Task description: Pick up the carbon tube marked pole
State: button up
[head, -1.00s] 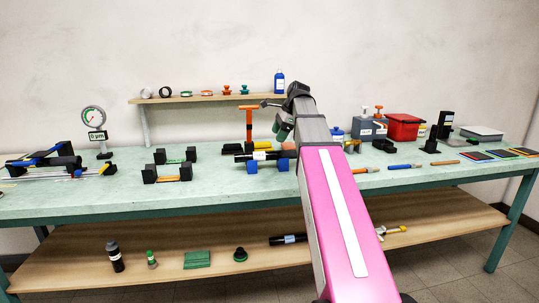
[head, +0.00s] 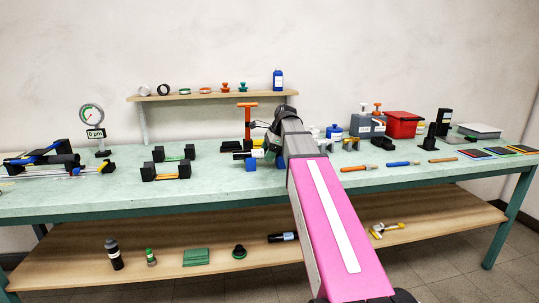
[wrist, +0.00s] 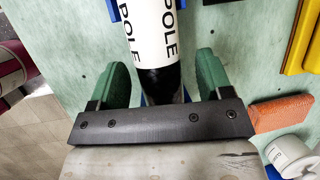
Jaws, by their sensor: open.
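The carbon tube marked pole shows in the wrist view (wrist: 155,50) as a black tube with a white label reading POLE. In the head view its labelled end (head: 250,154) shows on a blue stand (head: 251,166) on the bench, with the rest hidden behind my arm. Blue parts of the stand show beneath the tube in the wrist view. My gripper (wrist: 160,85) is open, with one green finger on each side of the tube and gaps between. In the head view my gripper is mostly hidden by my wrist.
An orange T-shaped tool (head: 247,118) stands just behind the tube. An orange-brown block (wrist: 283,113), a yellow bar (wrist: 300,45) and a white-capped container (wrist: 290,155) lie right of my gripper. Black-ended stands (head: 165,172) sit left; the bench (head: 110,205) front is clear.

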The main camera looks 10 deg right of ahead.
jog(key=c, duration=1.1)
jog(key=shift+r, duration=0.1)
